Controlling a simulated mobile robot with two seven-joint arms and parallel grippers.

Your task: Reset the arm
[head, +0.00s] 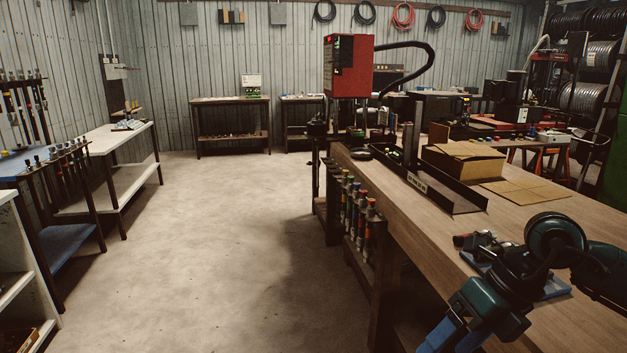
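My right arm (500,291), dark teal with a blue section, comes in from the right edge. It bends above the near right part of the wooden workbench (545,202) and runs down out of the bottom of the picture. My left arm and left gripper are not in view.
A metal tool (480,244) on something blue lies on the bench, partly hidden by my arm. Beyond are a cardboard box (462,162), a dark angled tray (440,190) and a red machine (348,66). Caulking-style tubes (358,210) hang on the bench side. The concrete floor (210,230) is clear.

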